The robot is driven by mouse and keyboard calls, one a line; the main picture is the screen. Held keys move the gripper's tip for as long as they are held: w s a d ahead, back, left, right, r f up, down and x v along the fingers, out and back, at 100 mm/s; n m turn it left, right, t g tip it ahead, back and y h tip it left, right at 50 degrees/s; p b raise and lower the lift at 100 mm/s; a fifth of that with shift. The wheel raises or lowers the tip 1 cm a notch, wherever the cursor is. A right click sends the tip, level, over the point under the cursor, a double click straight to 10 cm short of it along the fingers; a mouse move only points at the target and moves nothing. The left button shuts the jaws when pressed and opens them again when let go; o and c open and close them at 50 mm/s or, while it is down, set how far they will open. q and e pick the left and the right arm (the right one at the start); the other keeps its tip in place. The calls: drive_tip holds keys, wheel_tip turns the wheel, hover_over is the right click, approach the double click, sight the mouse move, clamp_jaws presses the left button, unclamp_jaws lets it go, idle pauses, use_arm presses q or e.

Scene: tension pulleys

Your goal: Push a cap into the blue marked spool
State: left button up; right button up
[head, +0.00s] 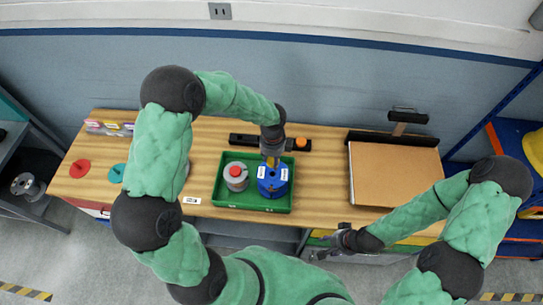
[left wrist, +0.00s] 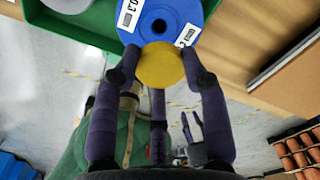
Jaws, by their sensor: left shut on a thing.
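The blue spool (head: 272,184) with white labels stands upright in a green tray on the bench. In the left wrist view the blue spool (left wrist: 184,17) shows a dark centre hole (left wrist: 159,27). My left gripper (head: 271,160) is over the spool, pointing down. In the left wrist view my left gripper (left wrist: 160,70) is shut on a yellow cap (left wrist: 160,66), held beside the hole in that picture; I cannot tell its height above the spool. My right gripper (head: 332,250) is empty near the bench's front edge, fingers apart.
The green tray (head: 228,204) also holds a grey spool (head: 235,178) with a red top. Red (head: 80,168) and teal (head: 117,173) discs lie at the left. A black rail with an orange part (head: 301,142) lies behind the tray. A brown board (head: 385,175) lies at the right.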

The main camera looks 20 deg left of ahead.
use_arm(q)
drive_tip(key=b, duration=0.5)
hover_over(273, 171)
drive_tip(key=s, duration=0.1)
drive_tip(key=shift+f, duration=3.1)
drive_tip(key=shift+d, duration=0.2)
drive_tip(key=shift+s+f, duration=0.1)
drive_tip(key=shift+f, duration=0.05)
drive_tip(key=shift+f, duration=0.3)
drive_tip(key=shift+f+b, duration=0.55)
drive_tip(key=shift+f, duration=0.3)
drive_tip(key=o, duration=1.1)
drive_tip(key=shift+c, duration=0.2)
